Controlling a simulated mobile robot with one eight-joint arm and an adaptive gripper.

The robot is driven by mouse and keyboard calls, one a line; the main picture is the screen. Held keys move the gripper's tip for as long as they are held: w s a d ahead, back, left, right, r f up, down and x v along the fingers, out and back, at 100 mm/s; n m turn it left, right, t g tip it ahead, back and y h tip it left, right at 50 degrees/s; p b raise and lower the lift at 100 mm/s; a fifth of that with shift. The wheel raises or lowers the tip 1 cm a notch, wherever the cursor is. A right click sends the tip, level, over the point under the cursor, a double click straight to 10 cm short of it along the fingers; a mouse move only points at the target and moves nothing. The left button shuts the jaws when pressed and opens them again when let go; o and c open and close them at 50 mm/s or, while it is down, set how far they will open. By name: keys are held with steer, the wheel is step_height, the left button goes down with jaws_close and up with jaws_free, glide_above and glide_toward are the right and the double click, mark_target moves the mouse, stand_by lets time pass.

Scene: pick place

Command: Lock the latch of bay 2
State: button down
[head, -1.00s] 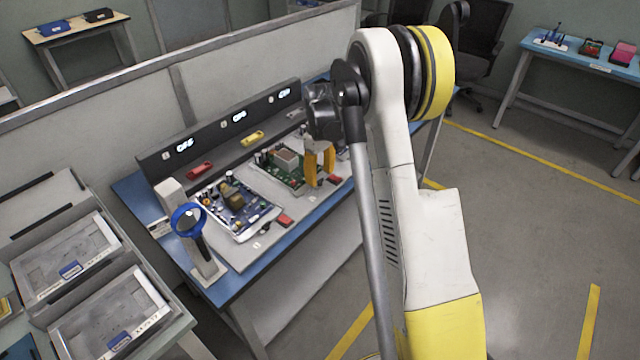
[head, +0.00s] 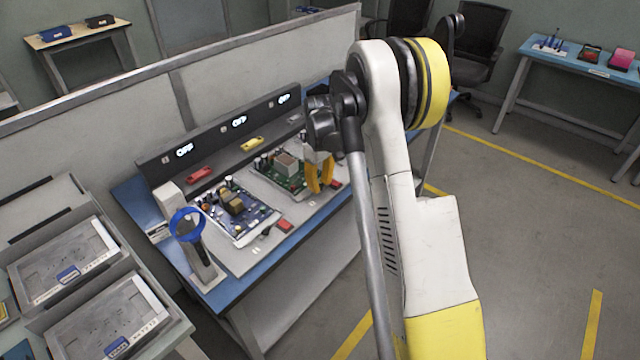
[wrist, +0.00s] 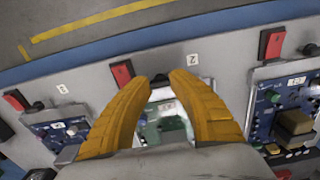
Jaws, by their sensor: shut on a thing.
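The bay 2 board (head: 288,172), green with a pale block, lies in the middle of the bench fixture. It also shows between my fingers in the wrist view (wrist: 165,128). My gripper (head: 319,188) points down at the front edge of this bay. In the wrist view the yellow fingers (wrist: 164,80) close around a small dark latch knob (wrist: 160,78), mostly hidden by the fingertips. A label 2 (wrist: 193,60) and a red block (wrist: 122,72) sit beside it. I cannot tell whether the latch is locked.
A blue board (head: 238,208) lies in the bay to the left, with a red block (head: 285,225) before it. A lit display panel (head: 240,122) stands behind. A blue-ringed stand (head: 187,224) and grey trays (head: 105,320) are at the left. Open floor lies right.

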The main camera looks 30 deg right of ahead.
steer(key=m, duration=0.4)
steer(key=shift+p, duration=0.4)
steer(key=m, duration=0.4)
steer(key=shift+m, duration=0.3)
steer(key=m+p, duration=0.1)
steer(key=m, duration=0.3)
steer(key=shift+m, duration=0.3)
steer(key=m, duration=0.4)
steer(key=shift+m, duration=0.3)
steer(key=c, duration=1.1)
jaws_free()
steer(key=shift+c, duration=0.2)
